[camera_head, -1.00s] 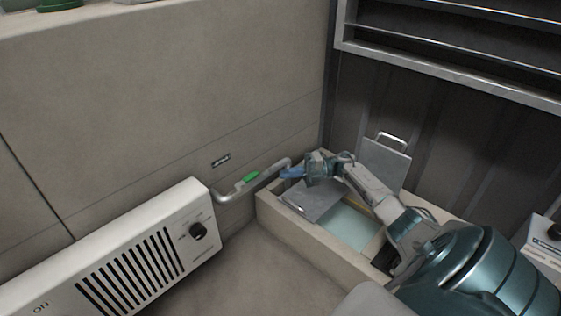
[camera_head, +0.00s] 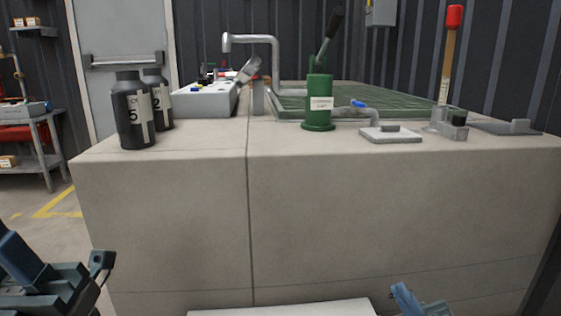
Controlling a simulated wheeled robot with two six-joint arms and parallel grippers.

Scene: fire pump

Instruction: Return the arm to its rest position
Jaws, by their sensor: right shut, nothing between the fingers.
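My right gripper (camera_head: 403,294) shows at the bottom edge, right of the middle. Its blue fingers are shut and hold nothing. It is in front of the concrete block, low down and apart from the things on top. Part of my left arm and gripper (camera_head: 22,256) shows in the bottom left corner, with a blue finger part and dark teal housing. It is cut off by the frame, and I cannot tell whether its jaws are open.
A concrete block (camera_head: 330,215) fills the middle. On it stand black bottles (camera_head: 132,112), a grey control box (camera_head: 208,100), a green hand pump (camera_head: 319,103), a bent pipe (camera_head: 262,39) and a red-tipped lever (camera_head: 449,55). Open floor (camera_head: 35,215) lies left.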

